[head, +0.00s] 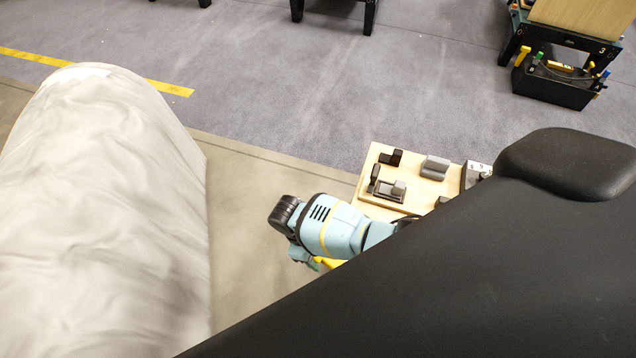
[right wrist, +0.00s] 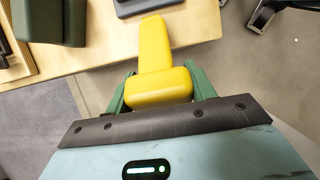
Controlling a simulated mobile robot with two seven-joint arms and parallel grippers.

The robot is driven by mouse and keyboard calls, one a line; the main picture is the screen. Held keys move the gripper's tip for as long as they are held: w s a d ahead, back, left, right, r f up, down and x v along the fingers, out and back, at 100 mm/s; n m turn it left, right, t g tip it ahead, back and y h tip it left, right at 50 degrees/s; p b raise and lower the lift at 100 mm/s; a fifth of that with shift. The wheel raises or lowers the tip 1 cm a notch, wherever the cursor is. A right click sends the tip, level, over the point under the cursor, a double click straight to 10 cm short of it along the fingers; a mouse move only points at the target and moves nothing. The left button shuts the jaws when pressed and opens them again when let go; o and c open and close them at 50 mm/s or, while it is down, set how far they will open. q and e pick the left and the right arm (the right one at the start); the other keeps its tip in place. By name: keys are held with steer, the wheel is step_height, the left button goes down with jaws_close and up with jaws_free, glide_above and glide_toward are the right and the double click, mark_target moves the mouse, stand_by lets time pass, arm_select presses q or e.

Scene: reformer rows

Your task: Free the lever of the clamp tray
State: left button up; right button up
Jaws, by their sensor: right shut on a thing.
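My right gripper (head: 318,264) has green fingers and hangs beside the near left side of a wooden board (head: 372,208). In the right wrist view the gripper (right wrist: 162,86) is shut on a yellow piece (right wrist: 155,45). This piece has a thick block between the fingers and a narrower bar that reaches out over the pale wooden edge (right wrist: 95,72). I cannot tell whether the yellow piece is joined to the clamp tray. The board carries grey and black fittings, with a grey block (head: 435,167) near its back. My left gripper is not in view.
A large black padded shape (head: 430,280) covers the lower right and hides part of the board. A white rounded form (head: 110,190) fills the left. A black bin (head: 553,86) with coloured handles stands at the upper right.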

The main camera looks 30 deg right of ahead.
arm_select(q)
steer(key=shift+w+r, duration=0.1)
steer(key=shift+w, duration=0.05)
arm_select(e)
steer(key=shift+a, duration=0.1)
stand_by(0.4)
steer(key=o, duration=1.4)
arm_select(q)
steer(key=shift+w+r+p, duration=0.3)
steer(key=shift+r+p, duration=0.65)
steer(key=shift+p, duration=0.05)
arm_select(e)
steer(key=v, duration=0.7)
steer(key=shift+r, duration=0.35)
